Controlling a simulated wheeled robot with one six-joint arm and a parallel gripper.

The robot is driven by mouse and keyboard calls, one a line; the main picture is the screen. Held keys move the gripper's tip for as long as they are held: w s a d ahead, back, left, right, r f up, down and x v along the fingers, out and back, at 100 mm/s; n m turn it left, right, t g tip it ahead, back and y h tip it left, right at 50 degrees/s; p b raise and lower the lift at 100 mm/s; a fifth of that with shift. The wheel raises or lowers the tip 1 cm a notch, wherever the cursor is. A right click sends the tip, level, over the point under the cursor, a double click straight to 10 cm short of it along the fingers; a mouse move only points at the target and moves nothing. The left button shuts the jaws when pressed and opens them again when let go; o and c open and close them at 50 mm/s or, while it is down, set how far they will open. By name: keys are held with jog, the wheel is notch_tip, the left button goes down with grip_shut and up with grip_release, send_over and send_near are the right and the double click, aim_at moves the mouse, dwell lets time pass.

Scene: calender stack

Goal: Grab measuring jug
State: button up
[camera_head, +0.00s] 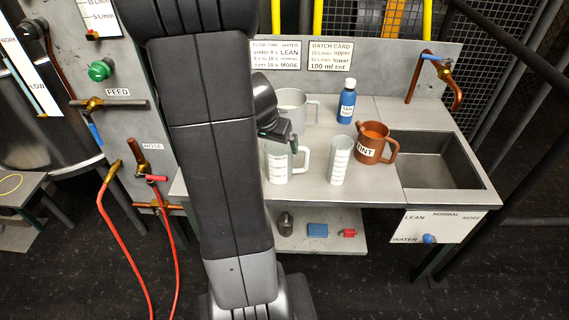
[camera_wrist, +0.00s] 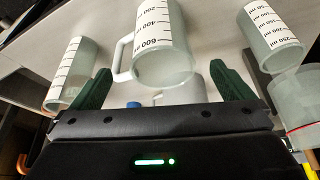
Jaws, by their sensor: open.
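The measuring jug, clear with a white scale strip and a handle on its right, stands on the grey bench in the head view (camera_head: 280,168). Its upper part is partly hidden by my gripper (camera_head: 284,139). In the wrist view, which looks upside down, the jug (camera_wrist: 165,48) shows marks of 200, 400 and 600 ml, with its handle at the left. My gripper (camera_wrist: 165,82) is open there, its two green fingers spread with the jug lying in line with the gap. I see no contact; the exact distance is unclear.
A clear measuring cylinder (camera_head: 339,162) and an orange TINT jug (camera_head: 374,145) stand right of the jug. A pale larger jug (camera_head: 291,103) and a blue bottle (camera_head: 347,103) stand behind. More graduated vessels (camera_wrist: 272,40) show in the wrist view. A sink (camera_head: 440,162) is at right.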

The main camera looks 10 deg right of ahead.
aim_at(287, 161)
jog(key=x, duration=0.3)
jog(key=b+x, duration=0.1)
jog(key=x, duration=0.6)
jog(key=shift+w+d+r, duration=0.15)
jog(key=shift+w+r, duration=0.05)
jog(key=shift+w, duration=0.1)
jog(key=c, duration=1.1)
